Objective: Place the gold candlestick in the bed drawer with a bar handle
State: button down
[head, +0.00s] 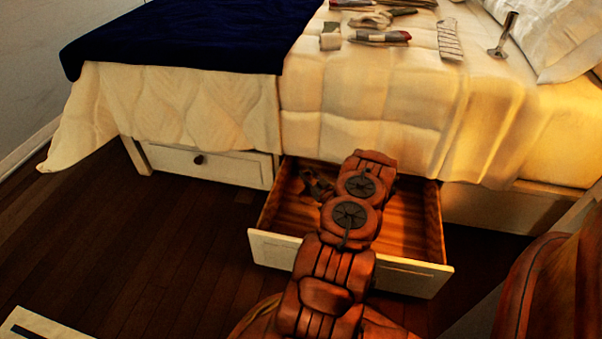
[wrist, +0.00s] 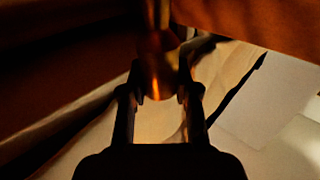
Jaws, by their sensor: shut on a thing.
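The open bed drawer (head: 415,277) has a pale front and a wooden inside; no handle shows on the visible part of its front. My arm reaches over the drawer front, and my gripper (head: 318,186) is dark and low inside the drawer, at its back left. In the wrist view my gripper (wrist: 162,97) is shut on a shiny gold-brown piece, which looks like the gold candlestick (wrist: 160,70). Its far end runs out of the top of the picture. In the head view I cannot make out the held candlestick. Whether it touches the drawer floor is unclear.
A closed drawer (head: 225,168) with a round knob is left of the open one. On the bed (head: 390,95) lie folded cloths (head: 380,37), a striped cloth (head: 449,40) and a metallic stand-like object (head: 503,36). The bedspread hangs above the drawer's back. Right of my arm the drawer looks empty.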

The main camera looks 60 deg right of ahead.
jog(key=shift+x, duration=0.8)
jog(key=shift+w+d+f+b, duration=0.2)
jog(key=shift+w+b, duration=0.15)
jog(key=shift+w, duration=0.1)
jog(key=shift+w+d+f+b, duration=0.15)
jog(key=shift+w+d+b, duration=0.1)
jog(key=shift+w+b, duration=0.2)
jog(key=shift+w+d+f+b, duration=0.2)
jog(key=shift+w+b, duration=0.1)
jog(key=shift+w, duration=0.2)
jog(key=shift+f, duration=0.55)
jog(key=c, duration=0.9)
grip_release()
jog(key=shift+o, duration=0.2)
